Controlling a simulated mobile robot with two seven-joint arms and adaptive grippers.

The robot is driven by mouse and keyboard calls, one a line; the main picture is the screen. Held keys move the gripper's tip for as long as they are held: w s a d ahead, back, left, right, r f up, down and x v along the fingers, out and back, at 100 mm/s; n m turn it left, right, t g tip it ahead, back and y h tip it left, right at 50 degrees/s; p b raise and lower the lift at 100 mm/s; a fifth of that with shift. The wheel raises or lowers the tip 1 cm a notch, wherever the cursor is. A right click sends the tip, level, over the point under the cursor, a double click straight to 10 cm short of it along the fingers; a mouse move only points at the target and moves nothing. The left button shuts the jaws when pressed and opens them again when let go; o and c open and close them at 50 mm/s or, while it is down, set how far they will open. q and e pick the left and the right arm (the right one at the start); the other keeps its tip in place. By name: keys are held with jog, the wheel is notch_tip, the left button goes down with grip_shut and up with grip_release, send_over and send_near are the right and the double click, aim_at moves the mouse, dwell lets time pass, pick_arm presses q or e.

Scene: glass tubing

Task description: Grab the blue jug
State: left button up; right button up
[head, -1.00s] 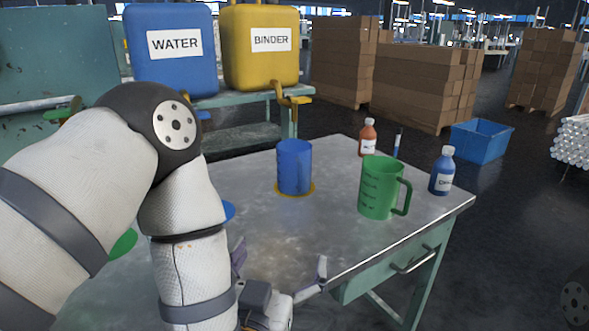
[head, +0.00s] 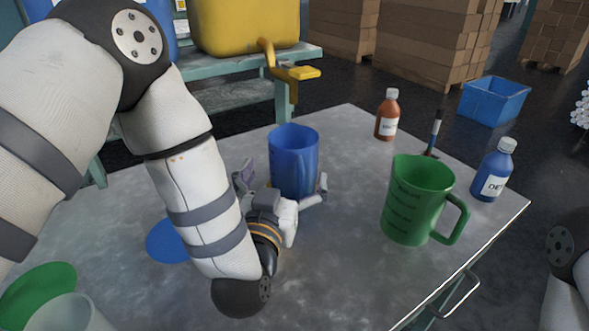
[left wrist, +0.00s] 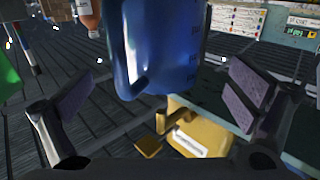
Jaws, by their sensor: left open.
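The blue jug (head: 294,155) stands upright on the metal table, in the middle of the head view. My left gripper (head: 283,183) is at its near side, open, with one finger to the left of the jug and the other to its right. In the left wrist view the jug (left wrist: 165,45) fills the top middle, and the open fingers of the left gripper (left wrist: 163,95) stand apart on either side below it. I see no grip on the jug. The gripper hides the jug's lower front. My right gripper is out of view.
A green jug (head: 420,200) stands right of the blue one. Behind are a brown bottle (head: 387,115), a marker-like item (head: 435,132) and a blue bottle (head: 493,172). A blue disc (head: 166,241) and a green disc (head: 38,292) lie left. The table's front is mostly bare.

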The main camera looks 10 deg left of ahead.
aim_at(288, 163)
pick_arm(q)
jog(key=w, duration=0.6)
jog(key=shift+a, duration=0.1)
jog(key=shift+s+r, duration=0.1)
jog(key=shift+r, duration=0.05)
jog(key=c, duration=1.3)
